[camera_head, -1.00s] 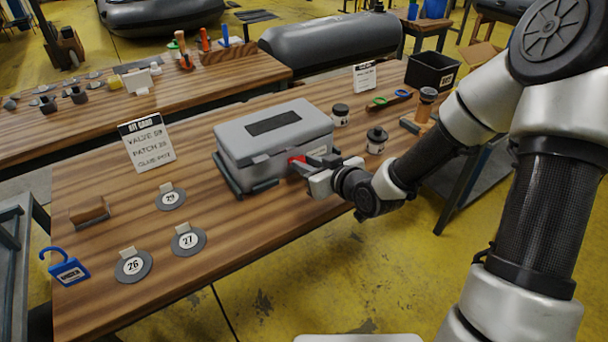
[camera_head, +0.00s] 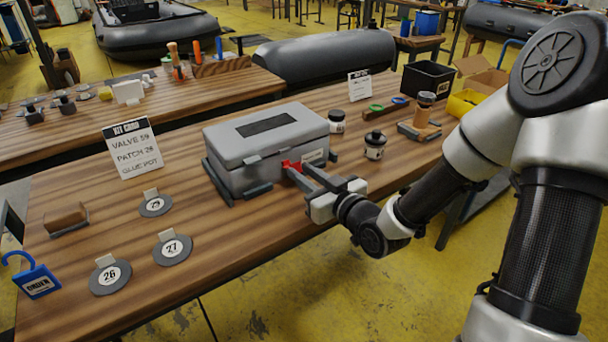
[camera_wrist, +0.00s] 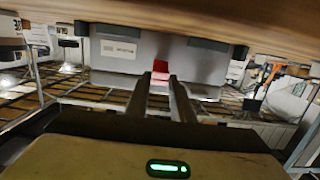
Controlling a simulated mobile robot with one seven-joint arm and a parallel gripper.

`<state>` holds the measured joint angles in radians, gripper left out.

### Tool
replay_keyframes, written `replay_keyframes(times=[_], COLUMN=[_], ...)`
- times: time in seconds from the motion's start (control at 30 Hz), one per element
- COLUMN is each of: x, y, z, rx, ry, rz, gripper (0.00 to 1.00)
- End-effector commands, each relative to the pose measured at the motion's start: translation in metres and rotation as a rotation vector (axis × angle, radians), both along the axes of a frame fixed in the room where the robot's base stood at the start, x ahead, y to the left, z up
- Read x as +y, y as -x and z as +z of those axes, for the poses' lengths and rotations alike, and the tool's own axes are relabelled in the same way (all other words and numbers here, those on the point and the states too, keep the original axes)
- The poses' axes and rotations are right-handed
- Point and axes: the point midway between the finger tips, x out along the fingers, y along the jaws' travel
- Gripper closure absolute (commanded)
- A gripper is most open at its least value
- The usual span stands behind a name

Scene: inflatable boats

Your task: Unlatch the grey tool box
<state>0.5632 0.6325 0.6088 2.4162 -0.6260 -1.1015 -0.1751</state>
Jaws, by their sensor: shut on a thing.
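The grey tool box (camera_head: 232,168) stands on the wooden table with its lid closed. Its red latch (camera_head: 289,166) is on the front face, on the side toward my arm. My gripper (camera_head: 298,170) reaches to the front of the box from the lower right, with its fingertips at the red latch. In the wrist view the latch (camera_wrist: 160,68) shows between the tips of the two fingers (camera_wrist: 160,80), which are shut on it. The fingers partly hide the latch, so its exact position is hard to tell.
Jars (camera_head: 375,145) and a wooden-topped tool (camera_head: 420,118) stand right of the box. A black bin (camera_head: 428,78) is at the back right.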

Motion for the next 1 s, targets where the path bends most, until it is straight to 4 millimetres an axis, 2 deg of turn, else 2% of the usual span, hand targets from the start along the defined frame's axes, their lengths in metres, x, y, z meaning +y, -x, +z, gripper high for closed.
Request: replay_keyframes(times=[0.03,0.07,0.17,0.53,0.67,0.87,0.9,1.0], x=[0.000,0.000,0.000,-0.003,-0.012,-0.035,-0.035,-0.038], y=[0.000,0.000,0.000,0.003,0.016,0.050,0.049,0.050], z=[0.000,0.000,0.000,0.001,0.004,0.009,0.016,0.018], rx=[0.000,0.000,0.000,0.001,0.001,0.002,0.005,0.004], ry=[0.000,0.000,0.000,0.001,0.002,0.001,-0.005,-0.008], rz=[0.000,0.000,0.000,-0.001,-0.002,-0.004,-0.002,-0.001], gripper=[1.00,0.75,0.59,0.59,0.59,0.59,0.59,0.59])
